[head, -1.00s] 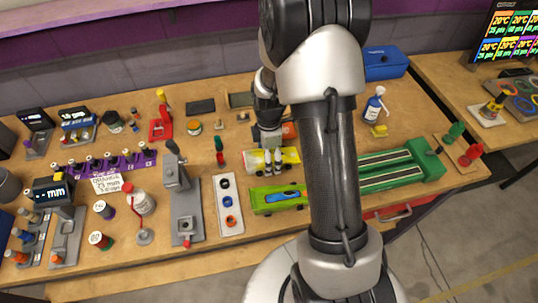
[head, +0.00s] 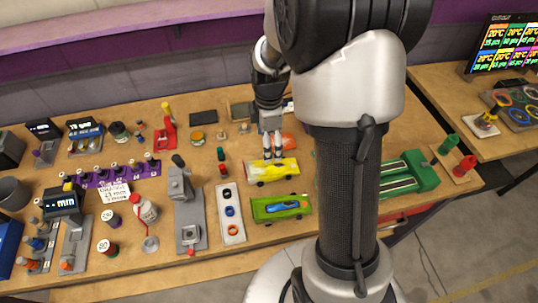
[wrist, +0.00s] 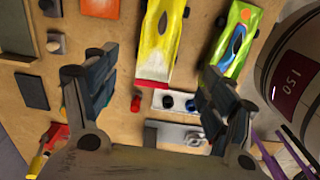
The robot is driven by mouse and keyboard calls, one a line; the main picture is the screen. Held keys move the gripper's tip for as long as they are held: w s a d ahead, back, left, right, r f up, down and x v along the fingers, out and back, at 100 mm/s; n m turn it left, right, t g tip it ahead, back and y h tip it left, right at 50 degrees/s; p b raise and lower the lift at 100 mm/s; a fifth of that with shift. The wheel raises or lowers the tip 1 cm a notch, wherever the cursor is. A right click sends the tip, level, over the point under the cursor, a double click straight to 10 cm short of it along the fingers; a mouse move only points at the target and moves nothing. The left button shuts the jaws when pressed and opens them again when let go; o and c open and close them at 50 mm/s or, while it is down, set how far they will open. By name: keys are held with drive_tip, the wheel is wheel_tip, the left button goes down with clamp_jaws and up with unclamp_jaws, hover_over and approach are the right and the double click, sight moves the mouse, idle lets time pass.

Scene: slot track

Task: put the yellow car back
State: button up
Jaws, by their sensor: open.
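The yellow car (head: 283,168) sits on the wooden bench, just behind the green car (head: 280,208). My gripper (head: 273,157) is open, with its fingers just above and behind the yellow car in the head view. In the wrist view, the yellow car (wrist: 158,45) shows between the two spread fingers of my gripper (wrist: 160,72), with its red-edged end toward my palm. The fingers look apart from it. The green car (wrist: 238,38) lies to its right there. My arm hides part of the bench and the green track (head: 402,178) in the head view.
A white plate with coloured rings (head: 230,214) and a grey press (head: 184,190) stand left of the cars. Red and green pegs (head: 222,162) stand near the yellow car. An orange piece (head: 289,141) lies behind it. Purple rack (head: 110,172) is further left.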

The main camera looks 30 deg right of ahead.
drive_tip(key=s+a+r+m+t, duration=0.1)
drive_tip(key=s+a+r+m, duration=0.25)
drive_tip(key=r, duration=0.25)
drive_tip(key=s+a+r+m+t, duration=0.1)
drive_tip(key=s+a+r+m, duration=0.25)
drive_tip(key=r, duration=0.35)
drive_tip(key=s+a+r+m+t, duration=0.1)
drive_tip(key=s+a+r+m, duration=0.1)
drive_tip(key=s, duration=0.4)
drive_tip(key=s+a+r+m+t, duration=0.1)
drive_tip(key=s+a+r+m, duration=0.1)
drive_tip(key=s+m, duration=0.3)
drive_tip(key=shift+s+r, duration=0.3)
drive_tip(key=shift+s, duration=0.6)
